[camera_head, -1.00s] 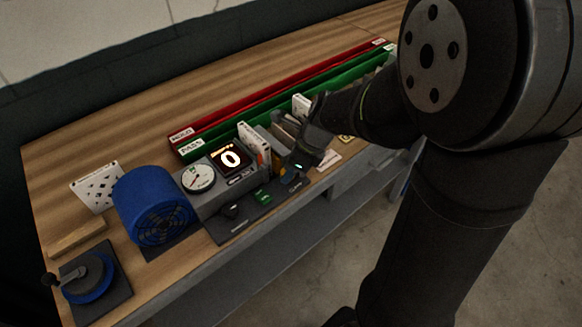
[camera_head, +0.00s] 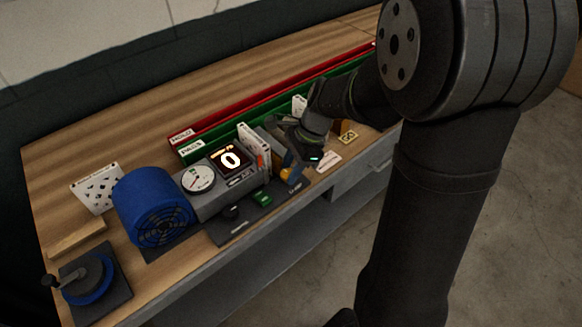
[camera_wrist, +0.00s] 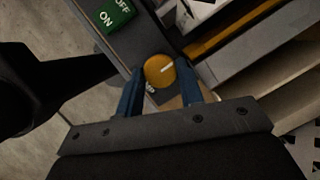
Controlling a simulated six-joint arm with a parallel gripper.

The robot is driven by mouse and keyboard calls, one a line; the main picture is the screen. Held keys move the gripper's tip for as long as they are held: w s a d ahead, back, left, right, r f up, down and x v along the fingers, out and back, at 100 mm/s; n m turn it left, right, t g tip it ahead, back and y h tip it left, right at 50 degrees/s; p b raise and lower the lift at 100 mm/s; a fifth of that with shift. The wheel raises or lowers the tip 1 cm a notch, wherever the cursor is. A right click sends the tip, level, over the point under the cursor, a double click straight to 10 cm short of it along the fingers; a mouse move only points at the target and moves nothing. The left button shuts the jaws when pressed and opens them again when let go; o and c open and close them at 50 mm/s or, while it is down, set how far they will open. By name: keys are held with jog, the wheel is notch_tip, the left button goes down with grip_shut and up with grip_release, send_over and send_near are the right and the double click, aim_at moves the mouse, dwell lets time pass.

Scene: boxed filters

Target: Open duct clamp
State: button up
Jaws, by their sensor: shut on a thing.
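The duct box (camera_head: 212,190) beside the panel carries a dial gauge and a display reading 0. A white-framed filter (camera_head: 254,144) stands upright at its right end.
A green ON/OFF switch (camera_wrist: 114,14) and a black knob (camera_head: 231,211) share the panel. A blue fan (camera_head: 152,206) stands left. Red (camera_head: 270,96) and green (camera_head: 240,120) racks lie behind. A white card (camera_head: 328,161) lies to the right.

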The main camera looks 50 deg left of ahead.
dwell(0.4)
jog(key=o, duration=0.7)
jog(key=shift+r, duration=0.1)
jog(key=m+y, duration=0.1)
jog(key=m, duration=0.2)
jog(key=shift+d+t, duration=0.1)
jog(key=shift+t, duration=0.2)
jog(key=m, duration=0.2)
jog(key=m+t+y, duration=0.1)
jog(key=m, duration=0.1)
jog(key=shift+s+d, duration=0.1)
jog(key=shift+s, duration=0.1)
jog(key=v, duration=1.8)
jog(key=shift+s+a+n+t+h, duration=0.3)
jog(key=shift+s+a+n+t, duration=0.1)
jog(key=shift+s+n, duration=1.65)
jog(key=shift+s+a+n+t+h, duration=0.3)
jog(key=shift+s+a+n+t, duration=0.1)
jog(key=shift+s+n, duration=1.6)
jog(key=shift+s+a+n+t+h, duration=0.3)
jog(key=shift+s+a+n+t, duration=0.1)
jog(key=shift+s+n, duration=1.6)
